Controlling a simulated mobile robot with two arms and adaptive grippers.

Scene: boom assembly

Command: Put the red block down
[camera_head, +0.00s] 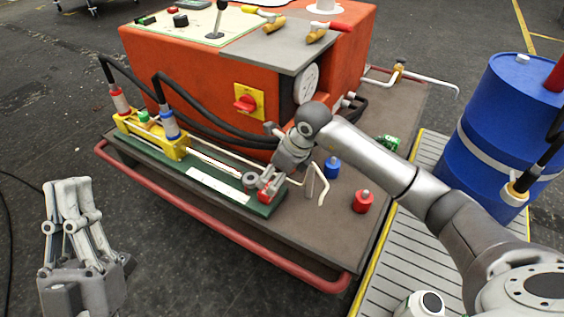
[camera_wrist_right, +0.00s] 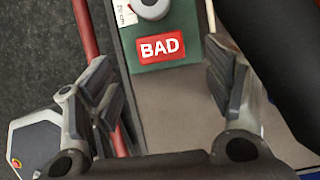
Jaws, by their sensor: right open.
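A red block or plate marked BAD (camera_wrist_right: 162,46) lies flat on the end of the green board (camera_wrist_right: 150,62) in the right wrist view. It also shows as a small red patch (camera_head: 264,196) in the head view, partly covered by my right gripper. My right gripper (camera_head: 262,188) is open over that end of the board. In the wrist view its fingers (camera_wrist_right: 165,92) stand wide apart, with the red block ahead between them and nothing held. My left gripper (camera_head: 72,188) points upward at the lower left, away from the cart; its finger gap is unclear.
An orange machine (camera_head: 190,75) stands on the cart (camera_head: 318,240) behind the board, with black hoses and a yellow cylinder (camera_head: 160,138). A red knobbed piece (camera_head: 362,203) and a blue one (camera_head: 332,168) stand at right. A blue drum (camera_head: 500,120) stands beyond.

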